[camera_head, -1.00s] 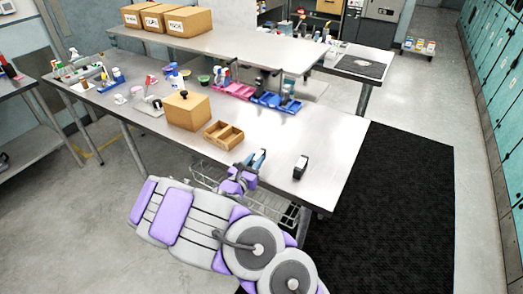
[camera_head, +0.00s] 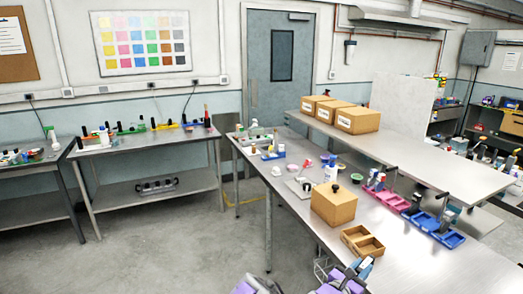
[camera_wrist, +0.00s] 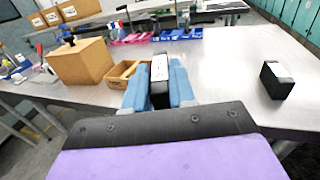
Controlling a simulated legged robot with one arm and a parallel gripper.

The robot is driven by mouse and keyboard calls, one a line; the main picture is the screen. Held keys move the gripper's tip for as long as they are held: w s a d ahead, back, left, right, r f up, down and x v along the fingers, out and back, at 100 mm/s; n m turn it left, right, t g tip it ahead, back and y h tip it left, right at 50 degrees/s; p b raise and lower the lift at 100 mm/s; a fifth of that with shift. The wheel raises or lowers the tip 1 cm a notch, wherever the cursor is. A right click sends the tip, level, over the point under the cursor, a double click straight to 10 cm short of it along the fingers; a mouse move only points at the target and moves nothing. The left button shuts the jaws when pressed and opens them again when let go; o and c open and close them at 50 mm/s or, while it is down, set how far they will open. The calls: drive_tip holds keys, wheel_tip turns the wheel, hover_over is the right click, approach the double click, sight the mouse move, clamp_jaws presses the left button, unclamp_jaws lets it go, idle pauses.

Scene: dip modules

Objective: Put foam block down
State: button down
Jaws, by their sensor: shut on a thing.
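My gripper (camera_wrist: 159,82) is shut on a black block with a pale top, which I take as the foam block (camera_wrist: 159,68). The blue fingers press on its two sides in the wrist view. The block stands upright between them, over the near edge of the metal table (camera_wrist: 220,58); I cannot tell whether it touches the table. In the head view my gripper (camera_head: 360,268) shows only in part at the bottom edge, and the block is not clear there. A similar black and white block (camera_wrist: 277,80) stands on the table to the right.
A wooden two-compartment tray (camera_head: 362,242) and a lidded cardboard box (camera_head: 334,205) stand left of my gripper. Pink bins (camera_head: 386,197) and blue bins (camera_head: 436,230) line the table's far side. The table is clear between my gripper and the second block.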

drive_tip(key=w+a+r+n+t+y, duration=0.2)
drive_tip(key=a+r+n+y, duration=0.1)
drive_tip(key=a+r, duration=0.4)
drive_tip(key=w+a+r+n+t+y, duration=0.1)
drive_tip(key=a+r+n+t+y, duration=0.2)
drive_tip(key=a, duration=0.7)
wheel_tip(320, 180, up, 4)
drive_tip(key=y, duration=0.2)
drive_tip(key=shift+w+f+n+t+y, duration=0.15)
drive_tip(key=shift+w+n+t+y, duration=0.15)
drive_tip(key=shift+w, duration=0.1)
drive_tip(key=shift+d+f, duration=0.1)
